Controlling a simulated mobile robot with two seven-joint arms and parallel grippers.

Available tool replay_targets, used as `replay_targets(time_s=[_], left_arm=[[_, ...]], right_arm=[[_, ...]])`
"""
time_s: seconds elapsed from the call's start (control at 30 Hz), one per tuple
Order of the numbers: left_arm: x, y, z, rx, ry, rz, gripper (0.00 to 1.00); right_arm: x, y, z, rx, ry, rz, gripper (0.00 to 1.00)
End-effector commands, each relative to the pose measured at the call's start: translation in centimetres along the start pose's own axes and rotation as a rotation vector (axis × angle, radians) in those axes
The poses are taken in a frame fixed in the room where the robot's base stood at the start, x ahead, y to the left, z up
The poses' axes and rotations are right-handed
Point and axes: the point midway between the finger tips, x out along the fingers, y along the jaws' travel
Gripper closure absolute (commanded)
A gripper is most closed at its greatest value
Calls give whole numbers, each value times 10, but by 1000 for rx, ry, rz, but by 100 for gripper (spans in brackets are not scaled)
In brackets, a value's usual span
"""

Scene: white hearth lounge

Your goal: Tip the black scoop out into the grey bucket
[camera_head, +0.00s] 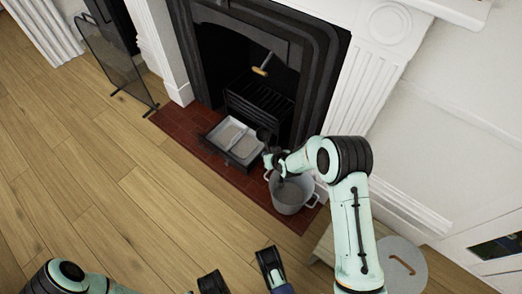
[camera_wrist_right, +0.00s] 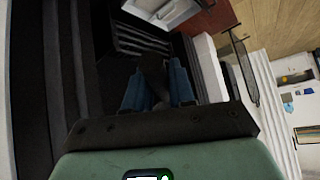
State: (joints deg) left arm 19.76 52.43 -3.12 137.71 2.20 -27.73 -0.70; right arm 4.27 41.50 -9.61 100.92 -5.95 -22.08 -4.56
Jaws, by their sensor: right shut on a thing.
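The grey bucket (camera_head: 291,207), with two side handles, stands on the red tile hearth in the head view. My right gripper (camera_head: 272,159) is over the bucket's far left rim. In the right wrist view, the right gripper (camera_wrist_right: 157,92) has its blue fingers shut on a dark piece of the black scoop (camera_wrist_right: 152,66). The scoop's bowl is mostly hidden, so I cannot tell its tilt or whether it holds anything. My left gripper (camera_head: 241,275) is open and empty over the wooden floor at the bottom edge.
A metal ash pan (camera_head: 221,127) with grey ash lies left of the bucket, before the black grate (camera_head: 258,108). A brass-coloured handle (camera_head: 261,71) shows in the fireplace opening. A mesh fire screen (camera_head: 116,62) stands at the left. The wooden floor (camera_head: 110,200) is clear.

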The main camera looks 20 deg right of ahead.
Motion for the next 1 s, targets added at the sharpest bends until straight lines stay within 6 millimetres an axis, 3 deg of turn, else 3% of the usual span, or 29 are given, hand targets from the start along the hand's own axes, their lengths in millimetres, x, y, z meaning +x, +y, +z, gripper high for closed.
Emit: replay_targets(time_s=[0.27, 0.53, 0.7, 1.0], left_arm=[[-12, 12, -14, 17, 54, 22, 57], [-23, 22, -26, 19, 93, 42, 57], [-26, 26, -29, 18, 104, 48, 57], [-26, 26, -29, 17, 104, 48, 57]], right_arm=[[-10, 43, 26, 76, -372, 50, 100], [-48, 81, 51, 166, -641, 84, 100], [-62, 90, 57, 192, -702, 91, 100], [-63, 90, 58, 193, -708, 90, 100]])
